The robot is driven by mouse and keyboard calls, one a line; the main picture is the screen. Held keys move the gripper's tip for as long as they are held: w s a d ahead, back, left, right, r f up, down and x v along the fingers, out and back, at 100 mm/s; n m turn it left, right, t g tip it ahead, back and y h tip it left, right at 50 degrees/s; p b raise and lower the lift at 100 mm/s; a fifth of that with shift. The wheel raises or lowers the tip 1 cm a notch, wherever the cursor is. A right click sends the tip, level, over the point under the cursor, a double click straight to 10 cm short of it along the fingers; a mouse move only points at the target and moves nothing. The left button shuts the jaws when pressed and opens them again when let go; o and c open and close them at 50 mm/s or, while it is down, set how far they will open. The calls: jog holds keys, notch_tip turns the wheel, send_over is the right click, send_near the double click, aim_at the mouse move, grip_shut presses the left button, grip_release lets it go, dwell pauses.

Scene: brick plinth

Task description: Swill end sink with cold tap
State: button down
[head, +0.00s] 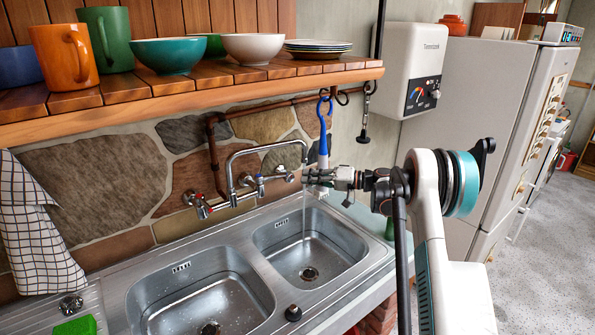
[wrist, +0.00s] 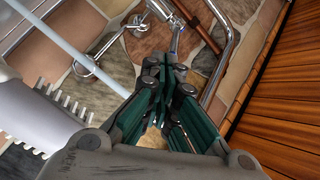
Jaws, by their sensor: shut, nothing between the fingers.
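The end sink (head: 345,248) is the right-hand steel basin, with a dark drain. A chrome mixer tap on the stone wall has a red-marked handle (head: 197,205) and a blue-marked cold handle (head: 259,186). Its spout (head: 278,146) reaches right, and a thin stream of water (head: 304,207) falls into the end sink. My gripper (head: 308,178) is shut and empty, above the sink's back edge and right of the cold handle. In the wrist view my gripper (wrist: 167,66) points toward the stone wall and chrome tap parts; exact contact is unclear.
A blue-handled brush (head: 323,128) hangs from a shelf hook close behind my gripper. The shelf (head: 200,86) above holds mugs, bowls and plates. A second basin (head: 200,306) lies left. A black plug (head: 293,313) sits on the front rim. A white heater (head: 408,70) hangs right.

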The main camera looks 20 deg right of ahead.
jog(key=w+a+m+t+h+p, duration=0.1)
jog(key=m, duration=0.2)
jog(key=w+a+m+t, duration=0.1)
jog(key=m, duration=0.3)
jog(key=w+a+m+t+h+p, duration=0.1)
jog(key=w+m, duration=0.1)
jog(key=m, duration=0.1)
jog(key=shift+w+a+m+h+p, duration=0.1)
jog(key=shift+m+h+p, duration=0.2)
jog(key=shift+m, duration=0.1)
jog(key=shift+t, duration=0.3)
jog(key=shift+s+a+m+t+h+b, duration=0.1)
jog(key=shift+s+m+t+h+b, duration=0.2)
jog(key=shift+s+m+h, duration=0.15)
